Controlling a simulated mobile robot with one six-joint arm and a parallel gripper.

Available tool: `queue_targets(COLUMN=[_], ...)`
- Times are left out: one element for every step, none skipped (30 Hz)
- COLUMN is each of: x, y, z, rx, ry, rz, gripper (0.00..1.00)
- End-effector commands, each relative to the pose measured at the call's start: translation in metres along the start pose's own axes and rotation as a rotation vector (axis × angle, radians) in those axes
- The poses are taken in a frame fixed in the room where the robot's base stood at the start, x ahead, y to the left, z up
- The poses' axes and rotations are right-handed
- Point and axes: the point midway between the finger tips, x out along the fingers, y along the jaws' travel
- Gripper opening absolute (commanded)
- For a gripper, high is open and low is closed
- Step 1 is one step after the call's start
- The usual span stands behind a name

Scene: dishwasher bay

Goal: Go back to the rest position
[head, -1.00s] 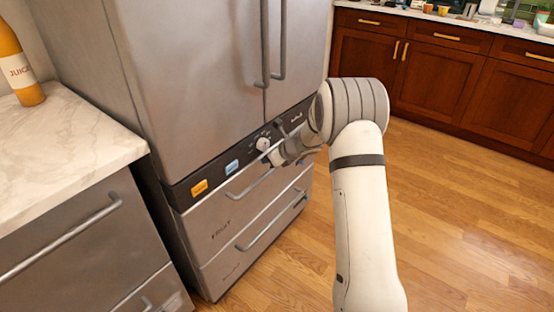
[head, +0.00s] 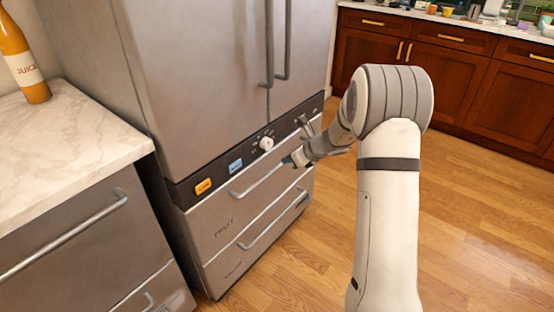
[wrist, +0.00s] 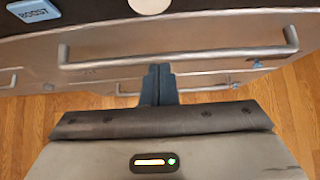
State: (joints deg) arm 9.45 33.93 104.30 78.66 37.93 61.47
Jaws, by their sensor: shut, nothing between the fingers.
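My gripper (head: 290,161) is in front of the fridge's lower part, close to the right end of the upper drawer's handle in the head view. In the wrist view my gripper (wrist: 159,70) shows two dark blue fingers closed together with nothing between them. The fridge (head: 200,75) is grey steel with double doors and a dark control strip. The strip carries a white knob (head: 266,143), a blue button (head: 235,165) and an orange button (head: 203,186). The fingers appear near the drawer handle (wrist: 200,55); whether they touch it I cannot tell.
A marble counter (head: 70,150) with an orange juice bottle (head: 22,65) stands at left, above a steel front with a bar handle. Wooden cabinets (head: 450,85) line the back right. The wooden floor (head: 480,220) between is clear.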

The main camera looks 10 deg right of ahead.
Motion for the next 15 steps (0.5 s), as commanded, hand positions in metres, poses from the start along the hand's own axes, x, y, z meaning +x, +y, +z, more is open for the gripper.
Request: queue_targets(x=[-0.014, -0.019, -0.026, -0.031, -0.035, -0.039, -0.042, -0.044, -0.047, -0.049, -0.05, -0.051, -0.051, -0.052, -0.056], y=[-0.001, -0.001, -0.001, -0.001, -0.001, -0.001, 0.0, 0.0, 0.0, 0.0, 0.0, 0.0, 0.0, 0.001, 0.003], z=[0.003, 0.002, 0.001, 0.001, 0.001, 0.001, 0.0, 0.0, 0.0, -0.001, -0.001, -0.001, -0.001, 0.0, 0.003], rx=[0.001, 0.001, 0.001, 0.001, 0.0, 0.001, 0.001, 0.001, 0.001, 0.001, 0.0, 0.0, -0.001, -0.006, -0.022], ry=[-0.001, -0.001, 0.001, 0.001, 0.0, 0.001, 0.001, 0.001, 0.001, 0.001, 0.001, 0.002, 0.002, 0.003, 0.005], rz=[-0.002, -0.002, -0.002, -0.002, -0.002, -0.001, -0.001, 0.0, 0.0, 0.0, 0.0, 0.0, 0.001, 0.002, 0.005], gripper=[0.0, 0.0, 0.0, 0.0, 0.0, 0.0, 0.0, 0.0, 0.0, 0.0, 0.0, 0.0, 0.0, 0.0, 0.0])
